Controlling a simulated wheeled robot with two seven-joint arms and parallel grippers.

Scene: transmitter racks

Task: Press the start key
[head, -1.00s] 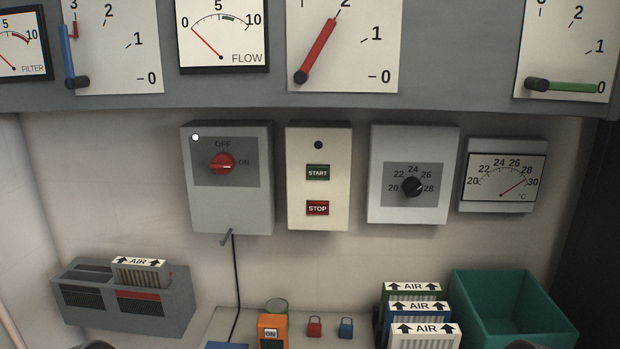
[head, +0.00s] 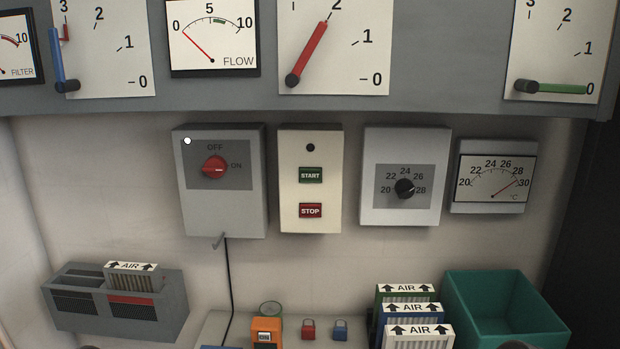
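The start key (head: 311,175) is a green rectangular key marked START on the front of a cream control box (head: 311,225) on the wall. The red stop key (head: 310,210) is below it on the same box. A round dark lamp (head: 310,147) sits above the start key. Nothing covers or touches the keys. Neither gripper can be made out; only small dark rounded shapes, perhaps parts of my arms, show at the bottom edge.
A grey box with a red rotary switch (head: 215,167) and a white lamp (head: 187,141) hangs left of the control box. A thermostat (head: 404,189) and thermometer (head: 492,180) hang right. Below are an orange device (head: 266,328), padlocks, air filters (head: 411,307) and a green bin (head: 505,310).

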